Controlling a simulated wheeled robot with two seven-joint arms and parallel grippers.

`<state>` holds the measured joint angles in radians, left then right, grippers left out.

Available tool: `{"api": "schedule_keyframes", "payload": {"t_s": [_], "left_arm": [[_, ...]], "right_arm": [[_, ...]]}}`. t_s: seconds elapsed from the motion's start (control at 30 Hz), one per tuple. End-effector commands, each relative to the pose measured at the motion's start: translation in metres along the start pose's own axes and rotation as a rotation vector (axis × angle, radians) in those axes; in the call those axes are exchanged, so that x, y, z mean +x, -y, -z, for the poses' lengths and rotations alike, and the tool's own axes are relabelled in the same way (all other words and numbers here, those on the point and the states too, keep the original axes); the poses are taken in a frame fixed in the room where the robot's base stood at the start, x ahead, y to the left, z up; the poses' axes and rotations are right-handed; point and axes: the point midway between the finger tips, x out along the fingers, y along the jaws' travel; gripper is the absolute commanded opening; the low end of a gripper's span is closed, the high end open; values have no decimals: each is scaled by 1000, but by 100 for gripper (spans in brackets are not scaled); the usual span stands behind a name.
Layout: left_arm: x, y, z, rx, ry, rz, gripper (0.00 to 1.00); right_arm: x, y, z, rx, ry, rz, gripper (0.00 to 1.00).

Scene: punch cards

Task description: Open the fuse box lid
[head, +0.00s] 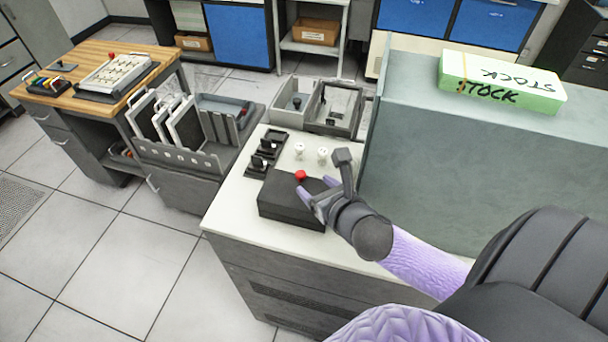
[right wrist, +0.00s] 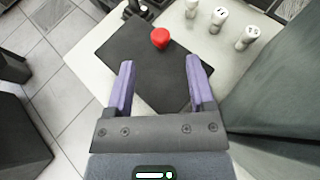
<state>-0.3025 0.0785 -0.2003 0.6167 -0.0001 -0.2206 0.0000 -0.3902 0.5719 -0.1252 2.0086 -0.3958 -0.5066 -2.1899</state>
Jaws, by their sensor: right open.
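The fuse box (head: 287,203) is a black box with a flat dark lid, standing on the white counter near its front edge. A red knob (head: 300,175) sits on the lid toward its far side. The lid lies flat and closed. In the right wrist view the lid (right wrist: 150,68) fills the middle, with the red knob (right wrist: 160,38) beyond my fingertips. My right gripper (head: 317,188) is over the right part of the box. In the right wrist view its purple fingers (right wrist: 160,62) are apart with nothing between them, short of the knob. My left gripper is not in view.
White cylinders (head: 311,152) stand behind the box, and black switch-like parts (head: 266,153) stand behind it to the left. Grey bins (head: 315,105) are at the counter's back. A tall grey-green cabinet (head: 450,150) borders the right side, with a green STOCK block (head: 503,82) on top.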

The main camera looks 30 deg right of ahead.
Motion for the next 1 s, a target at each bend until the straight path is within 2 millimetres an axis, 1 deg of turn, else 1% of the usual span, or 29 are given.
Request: {"api": "schedule_keyframes", "payload": {"t_s": [0.03, 0.1, 0.23, 0.4, 0.6, 0.63, 0.67, 0.7, 0.77, 0.8, 0.87, 0.9, 0.93, 1.0], "left_arm": [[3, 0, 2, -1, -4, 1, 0], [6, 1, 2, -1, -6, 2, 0], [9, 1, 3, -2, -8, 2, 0], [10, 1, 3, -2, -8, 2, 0], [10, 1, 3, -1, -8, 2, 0], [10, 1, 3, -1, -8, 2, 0], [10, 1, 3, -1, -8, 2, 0], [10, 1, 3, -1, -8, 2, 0], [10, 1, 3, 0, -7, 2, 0], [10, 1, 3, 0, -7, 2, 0], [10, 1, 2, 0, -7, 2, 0], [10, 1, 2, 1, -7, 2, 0], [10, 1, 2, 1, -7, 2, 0], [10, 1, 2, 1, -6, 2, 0]], "right_arm": [[14, 0, 0, 2, 4, 2, 70], [30, 0, 1, 4, 3, 1, 70], [49, 0, 1, 5, 0, 1, 70], [58, 0, 1, 5, -1, 0, 70], [58, 0, 0, 6, -2, 0, 70], [58, 0, 0, 6, -2, 0, 66], [58, 0, 0, 6, -2, 0, 59], [58, 0, 0, 6, -2, 0, 51], [58, 0, 0, 6, -2, 0, 38], [58, 0, 0, 6, -2, 0, 30], [58, 0, 0, 6, -2, 0, 17], [58, 0, 0, 6, -2, 0, 8], [58, 0, 0, 6, -2, 0, 2], [58, 0, 0, 6, -2, 0, 0]]}}
